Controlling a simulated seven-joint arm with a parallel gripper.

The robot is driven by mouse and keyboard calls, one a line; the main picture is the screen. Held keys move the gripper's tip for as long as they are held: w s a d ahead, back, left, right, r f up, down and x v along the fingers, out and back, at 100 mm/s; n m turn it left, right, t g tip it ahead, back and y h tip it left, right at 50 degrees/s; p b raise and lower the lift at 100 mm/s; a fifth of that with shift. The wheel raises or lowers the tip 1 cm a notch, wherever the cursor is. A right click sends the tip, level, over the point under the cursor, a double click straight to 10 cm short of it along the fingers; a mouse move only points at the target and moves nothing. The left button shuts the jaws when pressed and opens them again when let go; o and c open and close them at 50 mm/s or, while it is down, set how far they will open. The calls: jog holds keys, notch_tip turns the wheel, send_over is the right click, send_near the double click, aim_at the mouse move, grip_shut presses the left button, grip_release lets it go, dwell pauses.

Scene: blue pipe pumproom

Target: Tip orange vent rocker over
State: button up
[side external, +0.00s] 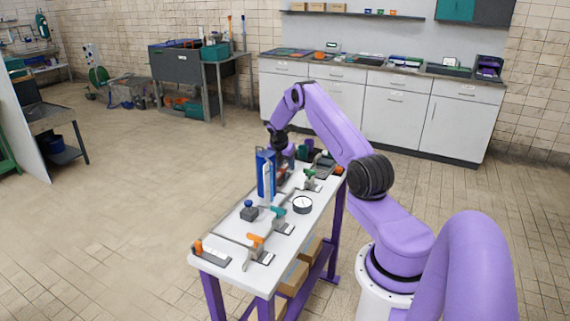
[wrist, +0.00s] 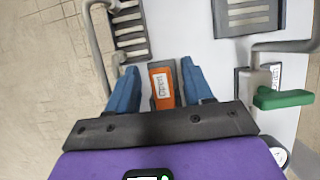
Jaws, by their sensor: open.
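The orange vent rocker (wrist: 162,88) with a white label shows in the wrist view, set in a dark housing. My gripper (wrist: 160,76) is open, with one blue finger on either side of the rocker. The fingers look apart from its sides; whether they touch it or how high they are above it I cannot tell. The rocker's tilt is not clear.
A green-handled valve (wrist: 282,99) on a grey pipe stands right of the rocker. A slotted dark vent plate (wrist: 130,35) and a grey grille (wrist: 248,12) lie beyond. A round gauge (side external: 302,205) and an orange-handled valve (side external: 256,240) sit on the table's nearer part.

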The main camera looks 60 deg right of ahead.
grip_shut()
jog(key=shift+a+r+h, duration=0.15)
jog(key=shift+a+h, duration=0.05)
jog(key=shift+h, duration=0.5)
grip_release()
jog(key=shift+r, duration=0.1)
